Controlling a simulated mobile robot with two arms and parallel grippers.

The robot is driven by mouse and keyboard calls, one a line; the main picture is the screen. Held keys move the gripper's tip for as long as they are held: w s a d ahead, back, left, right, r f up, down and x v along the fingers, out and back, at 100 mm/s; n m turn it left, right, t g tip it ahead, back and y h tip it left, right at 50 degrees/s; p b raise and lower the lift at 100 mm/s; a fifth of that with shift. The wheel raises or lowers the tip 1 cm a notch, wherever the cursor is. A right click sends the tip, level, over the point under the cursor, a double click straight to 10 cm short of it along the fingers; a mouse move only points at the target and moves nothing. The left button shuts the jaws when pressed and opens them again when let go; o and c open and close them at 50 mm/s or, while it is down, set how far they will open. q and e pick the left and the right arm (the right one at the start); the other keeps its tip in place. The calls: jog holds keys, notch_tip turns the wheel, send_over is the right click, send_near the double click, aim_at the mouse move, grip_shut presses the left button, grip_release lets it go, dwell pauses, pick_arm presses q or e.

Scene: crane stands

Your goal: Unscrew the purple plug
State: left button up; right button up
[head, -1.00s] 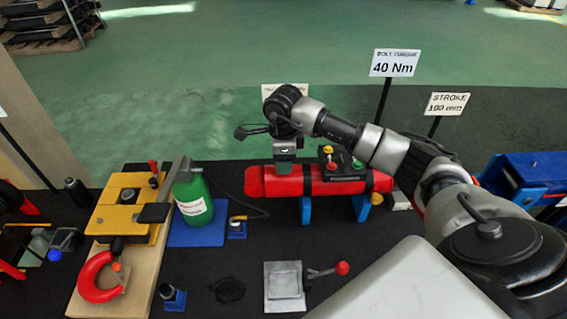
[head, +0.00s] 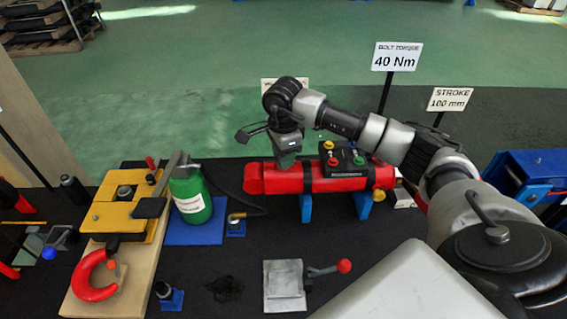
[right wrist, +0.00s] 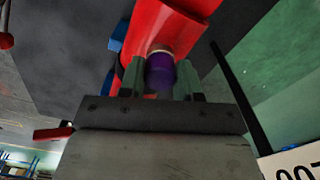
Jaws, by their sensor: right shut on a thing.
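The purple plug (right wrist: 160,74) sits at the pale collar of the red cylinder (right wrist: 168,27) in the right wrist view. The green fingers of my right gripper (right wrist: 160,90) are on both sides of it, shut on it. In the head view my right gripper (head: 287,162) points down at the back of the red cylinder (head: 270,178), left of its middle, and hides the plug. The plug still meets the collar, with no clear gap. My left gripper is not in view.
A black box with coloured buttons (head: 345,163) sits on the cylinder's right part, close to my right arm. Blue supports (head: 306,208) hold the cylinder. A green bottle (head: 190,195) stands to the left. A grey plate with a red-knobbed lever (head: 284,286) lies in front.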

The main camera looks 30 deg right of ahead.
jog(key=shift+r+n, duration=0.1)
jog(key=shift+n, duration=0.5)
jog(key=shift+f+n+b, duration=0.2)
jog(key=shift+n+b, duration=0.75)
jog(key=shift+n, duration=0.25)
jog(key=shift+r+n+b, duration=0.1)
jog(key=shift+n+b, duration=0.35)
jog(key=shift+n, duration=0.75)
jog(key=shift+r, duration=0.15)
